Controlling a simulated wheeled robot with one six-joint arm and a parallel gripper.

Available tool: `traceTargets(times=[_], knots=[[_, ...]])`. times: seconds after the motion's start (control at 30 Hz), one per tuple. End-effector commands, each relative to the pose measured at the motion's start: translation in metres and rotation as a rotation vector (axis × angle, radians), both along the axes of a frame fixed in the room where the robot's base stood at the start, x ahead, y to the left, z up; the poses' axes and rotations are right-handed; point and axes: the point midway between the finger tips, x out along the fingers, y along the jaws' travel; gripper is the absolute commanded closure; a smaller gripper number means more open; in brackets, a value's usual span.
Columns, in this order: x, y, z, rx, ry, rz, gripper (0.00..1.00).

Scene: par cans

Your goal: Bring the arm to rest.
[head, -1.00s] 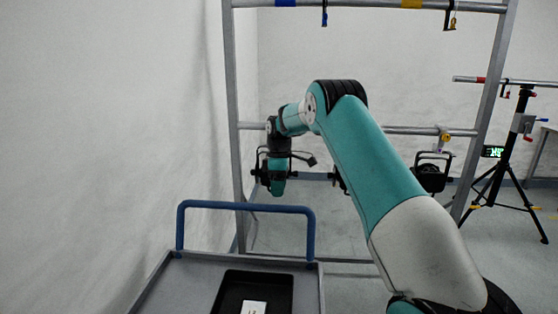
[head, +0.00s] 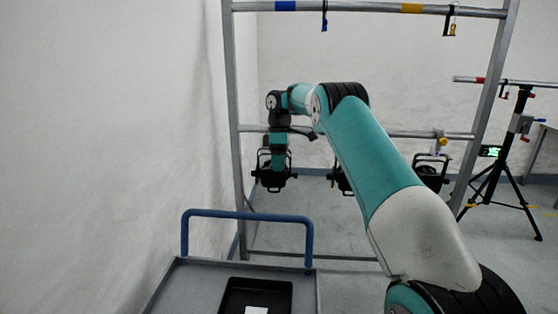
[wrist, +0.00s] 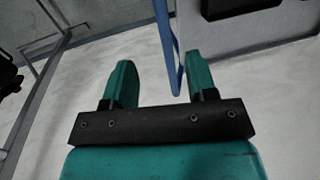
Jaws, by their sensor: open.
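My gripper shows in the wrist view (wrist: 159,62) with its two teal fingers apart and nothing between them. In the head view my arm reaches out and left, and its end with the gripper (head: 279,168) hangs downward in front of the left par can (head: 268,181). That black can hangs on the lower rail (head: 408,133) of the grey frame. I cannot tell how far the gripper is from it. A middle par can (head: 342,181) is mostly hidden behind my arm. A right par can (head: 431,176) hangs on the same rail.
A grey cart (head: 180,288) with a blue handle (head: 247,215) and a black tray (head: 284,289) stands low in front. A tripod (head: 497,175) with a small green display stands at right. White walls enclose the left side. Floor between cart and frame looks clear.

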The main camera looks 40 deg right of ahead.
Motion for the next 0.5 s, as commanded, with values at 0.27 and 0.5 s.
traceTargets(times=[0.27,0.5], knots=[[0.000,0.000,0.000,0.000,0.000,0.000,0.48],[0.000,0.029,0.015,0.007,-0.014,0.000,0.48]])
